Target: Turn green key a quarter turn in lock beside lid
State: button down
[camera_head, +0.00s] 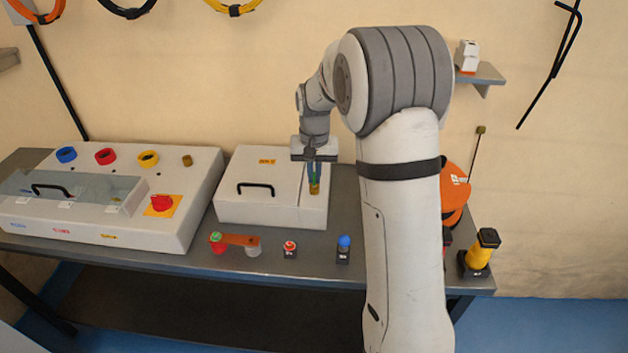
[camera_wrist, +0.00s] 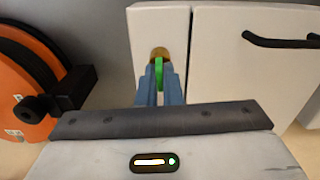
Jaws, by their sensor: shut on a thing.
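The green key (camera_wrist: 158,70) shows in the wrist view, upright and narrow between my blue fingertips. Its front end meets the brass lock (camera_wrist: 159,52) on the white box; how deep it sits is hidden. In the head view the brass lock (camera_head: 314,188) is on the right strip of the white box, beside the lid (camera_head: 250,172) with its black handle (camera_head: 255,187). My gripper (camera_head: 314,180) points down over the lock and is shut on the key. In the wrist view my gripper (camera_wrist: 159,84) covers the sides of the key. The lid lies closed.
A larger white machine (camera_head: 120,220) with coloured rings and a red knob stands at the left. Several small items, such as a blue-topped one (camera_head: 344,243), line the bench's front edge. An orange reel (camera_wrist: 25,85) lies beside the box in the wrist view.

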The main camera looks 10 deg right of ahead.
jog(key=shift+m, duration=0.9)
jog(key=c, duration=1.5)
grip_release()
notch_tip(320, 180, up, 8)
jog(key=shift+f+b, duration=0.2)
jog(key=shift+b, duration=0.15)
jog(key=shift+s+r, duration=0.2)
jog(key=shift+r, duration=0.05)
jog(key=s+n+t, duration=0.1)
jog(key=s, duration=0.8)
jog(key=s+n+t, duration=0.1)
jog(key=s+n, duration=0.1)
jog(key=s, duration=0.8)
jog(key=s+n+t, duration=0.1)
jog(key=s, duration=0.8)
jog(key=shift+s+r+n, duration=0.15)
jog(key=shift+r+n, duration=0.2)
jog(key=shift+n, duration=0.05)
